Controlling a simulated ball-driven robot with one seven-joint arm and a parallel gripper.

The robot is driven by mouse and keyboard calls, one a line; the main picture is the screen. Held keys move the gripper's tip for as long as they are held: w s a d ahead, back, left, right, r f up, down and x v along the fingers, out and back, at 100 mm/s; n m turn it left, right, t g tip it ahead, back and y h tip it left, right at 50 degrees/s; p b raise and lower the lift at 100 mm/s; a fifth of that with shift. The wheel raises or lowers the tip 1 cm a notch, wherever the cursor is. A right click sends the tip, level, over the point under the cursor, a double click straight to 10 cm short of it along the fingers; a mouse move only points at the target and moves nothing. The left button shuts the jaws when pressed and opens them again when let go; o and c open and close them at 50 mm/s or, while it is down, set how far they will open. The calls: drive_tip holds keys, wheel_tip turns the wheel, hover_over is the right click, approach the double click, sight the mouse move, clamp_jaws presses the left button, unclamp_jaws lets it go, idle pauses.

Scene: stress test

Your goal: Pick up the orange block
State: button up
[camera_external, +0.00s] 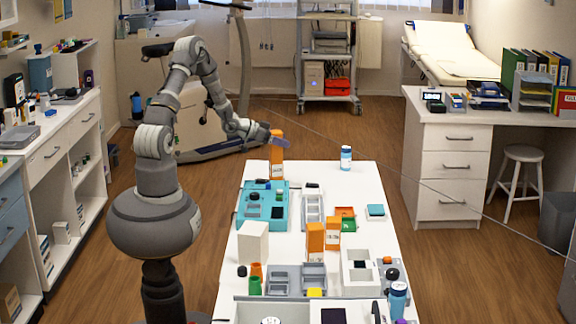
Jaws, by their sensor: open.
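A tall orange block (277,168) stands upright at the far left of the white table, behind the teal tray. My gripper (281,141) is open at the upper part of this block and covers some of it. I cannot tell whether the block is between the fingers or they touch it. Another tall orange block (315,242) stands mid-table, with a shorter orange block (333,238) beside it on the right.
The teal tray (246,222) with small dark items lies in front of the far block. A blue-and-white bottle (346,160) stands at the far right of the table. A white box (252,243), grey trays (298,281) and several small items crowd the near part.

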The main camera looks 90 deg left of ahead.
clamp_jaws()
drive_tip(key=shift+r, duration=0.1)
